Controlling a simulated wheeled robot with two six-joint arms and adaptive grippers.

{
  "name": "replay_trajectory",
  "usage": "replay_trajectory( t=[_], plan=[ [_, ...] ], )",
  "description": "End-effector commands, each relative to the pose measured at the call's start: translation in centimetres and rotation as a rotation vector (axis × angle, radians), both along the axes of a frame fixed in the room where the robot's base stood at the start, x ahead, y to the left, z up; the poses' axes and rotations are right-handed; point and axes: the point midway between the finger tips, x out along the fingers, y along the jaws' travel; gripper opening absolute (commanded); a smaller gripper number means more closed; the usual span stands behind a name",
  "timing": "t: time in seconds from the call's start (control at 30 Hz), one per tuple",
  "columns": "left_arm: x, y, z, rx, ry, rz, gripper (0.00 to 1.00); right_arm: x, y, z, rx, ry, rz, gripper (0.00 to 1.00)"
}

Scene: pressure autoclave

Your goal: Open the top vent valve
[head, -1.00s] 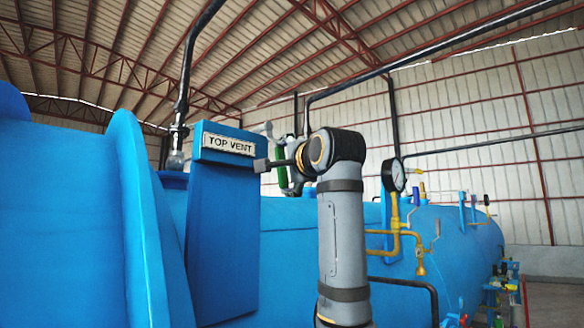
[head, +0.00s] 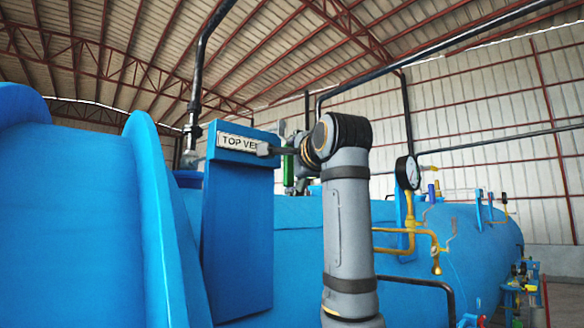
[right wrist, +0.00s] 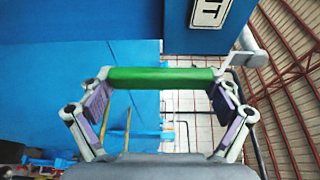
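The blue panel (head: 237,235) carries a white TOP VENT label (head: 237,143). Just right of it is the valve's green handle (head: 288,172), upright in the head view and partly hidden by my right wrist. In the right wrist view the green handle (right wrist: 160,78) lies across, between the tips of my right gripper (right wrist: 160,82). The fingers are spread wide, one near each end of the handle; contact cannot be told. A pale grey lever (right wrist: 250,50) is near the handle's right end. My right gripper (head: 303,160) is mostly hidden in the head view. My left gripper is out of view.
The big blue vessel (head: 440,225) runs back to the right. A pressure gauge (head: 407,172) on yellow piping (head: 410,238) stands right of my arm. A black pipe (head: 197,90) rises left of the panel. A blue flange (head: 150,200) is at the left.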

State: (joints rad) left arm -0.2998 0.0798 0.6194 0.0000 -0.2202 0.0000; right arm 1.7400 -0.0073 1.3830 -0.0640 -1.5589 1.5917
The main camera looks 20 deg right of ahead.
Motion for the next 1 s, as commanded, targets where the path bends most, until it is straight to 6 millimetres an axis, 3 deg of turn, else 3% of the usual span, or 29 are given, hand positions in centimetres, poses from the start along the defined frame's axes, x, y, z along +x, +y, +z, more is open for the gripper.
replay_trajectory(
  t=[0.47,0.57,0.8,1.0],
  plan=[
    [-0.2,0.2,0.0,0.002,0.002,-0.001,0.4,-0.4,0.0,0.0,-0.004,-0.001,0.0,1.0],
    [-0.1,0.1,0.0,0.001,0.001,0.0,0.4,-2.0,0.1,0.1,-0.004,-0.003,0.0,1.0],
    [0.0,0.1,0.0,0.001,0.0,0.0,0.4,-7.9,0.5,0.1,-0.003,-0.004,0.001,1.0],
    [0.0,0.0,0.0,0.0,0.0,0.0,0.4,-11.2,0.7,0.1,-0.004,0.0,0.0,1.0]
  ],
)
